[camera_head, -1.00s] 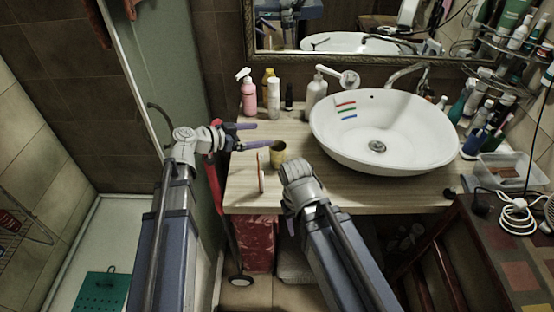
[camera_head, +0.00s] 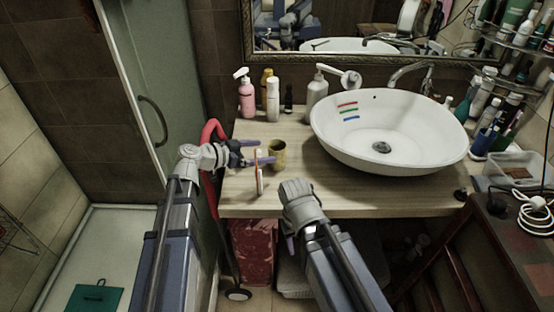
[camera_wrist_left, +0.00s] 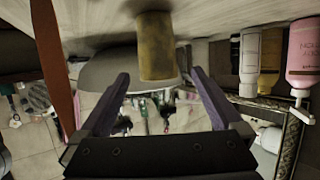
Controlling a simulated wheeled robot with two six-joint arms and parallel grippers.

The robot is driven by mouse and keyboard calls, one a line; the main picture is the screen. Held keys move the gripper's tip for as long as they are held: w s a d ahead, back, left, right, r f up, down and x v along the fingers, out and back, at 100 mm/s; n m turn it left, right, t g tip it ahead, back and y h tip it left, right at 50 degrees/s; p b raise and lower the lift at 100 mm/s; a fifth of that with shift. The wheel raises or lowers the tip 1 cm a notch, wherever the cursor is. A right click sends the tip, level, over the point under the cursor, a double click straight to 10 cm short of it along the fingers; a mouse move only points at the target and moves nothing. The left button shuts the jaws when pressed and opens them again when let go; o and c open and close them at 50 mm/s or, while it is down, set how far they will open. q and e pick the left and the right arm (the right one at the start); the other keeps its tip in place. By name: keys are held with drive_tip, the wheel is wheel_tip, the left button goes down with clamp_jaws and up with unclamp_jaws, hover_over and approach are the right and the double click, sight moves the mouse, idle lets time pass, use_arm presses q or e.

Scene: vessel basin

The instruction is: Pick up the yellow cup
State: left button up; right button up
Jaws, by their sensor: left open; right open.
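The yellow cup (camera_head: 277,156) stands upright on the wooden counter, left of the basin. It also shows in the left wrist view (camera_wrist_left: 156,50), where the picture is upside down, a little beyond the fingertips and between their lines. My left gripper (camera_head: 262,152) is open and empty, low over the counter, with its fingers pointing at the cup from the left. Its two purple fingers show in the left wrist view (camera_wrist_left: 160,85). My right gripper (camera_head: 291,244) hangs at the counter's front edge; only a bit of purple finger shows beside my arm.
A thin upright orange-and-white object (camera_head: 260,180) stands just in front of the cup. The white basin (camera_head: 340,148) is to the right. A pink bottle (camera_head: 247,98) and several others stand behind. The counter (camera_head: 235,195) is clear at its front left.

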sight(270, 151)
use_arm(q)
drive_tip(key=shift+b+x, duration=1.05)
drive_tip(key=shift+x, duration=2.2)
drive_tip(key=shift+s+f, duration=0.1)
drive_tip(key=shift+s, duration=0.1)
drive_tip(key=c, duration=1.3)
drive_tip(key=shift+c, duration=0.2)
wheel_tip(270, 151, up, 10)
drive_tip(key=p, duration=1)
